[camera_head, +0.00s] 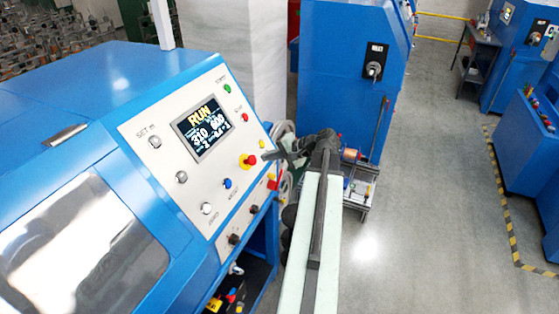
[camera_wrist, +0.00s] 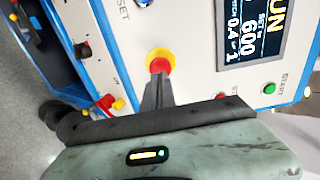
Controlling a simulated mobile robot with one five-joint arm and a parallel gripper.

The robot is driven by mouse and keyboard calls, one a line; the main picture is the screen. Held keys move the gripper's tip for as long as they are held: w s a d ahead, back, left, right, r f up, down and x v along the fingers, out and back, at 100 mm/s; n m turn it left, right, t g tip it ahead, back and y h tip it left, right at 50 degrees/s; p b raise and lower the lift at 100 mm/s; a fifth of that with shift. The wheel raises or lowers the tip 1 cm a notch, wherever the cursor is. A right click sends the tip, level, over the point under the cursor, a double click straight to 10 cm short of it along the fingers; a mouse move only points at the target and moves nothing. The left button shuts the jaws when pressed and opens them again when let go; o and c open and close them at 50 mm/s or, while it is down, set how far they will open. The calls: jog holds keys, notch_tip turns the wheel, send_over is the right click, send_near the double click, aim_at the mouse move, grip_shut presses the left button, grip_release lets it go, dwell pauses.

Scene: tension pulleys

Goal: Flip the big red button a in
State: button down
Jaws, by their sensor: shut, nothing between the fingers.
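The big red button (camera_head: 249,160) sits on a yellow round base on the white sloped control panel (camera_head: 222,185) of the blue machine. It also shows in the wrist view (camera_wrist: 160,65), straight beyond my fingertips. My gripper (camera_head: 265,155) is shut and empty. In the head view its tips are just right of the button. In the wrist view my gripper (camera_wrist: 158,80) points at the button and its tips overlap the button's lower edge. I cannot tell whether they touch it.
A lit screen (camera_head: 204,128) reading RUN is above left of the button. Small knobs and buttons surround it, including a green one (camera_head: 227,89) and a blue one (camera_head: 227,183). Another blue machine (camera_head: 345,80) stands behind my arm. The grey floor (camera_head: 440,200) at right is clear.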

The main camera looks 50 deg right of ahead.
jog(key=shift+b+x, duration=0.65)
jog(key=shift+x, duration=1.45)
jog(key=shift+b+x, duration=0.6)
jog(key=shift+x, duration=0.2)
jog(key=shift+a, duration=0.1)
jog(key=shift+s+r, duration=0.1)
jog(key=shift+s+r+p, duration=0.2)
jog(key=shift+p, duration=0.15)
jog(key=p, duration=0.7)
send_near(253, 160)
jog(key=v, duration=0.5)
jog(key=shift+s, duration=0.45)
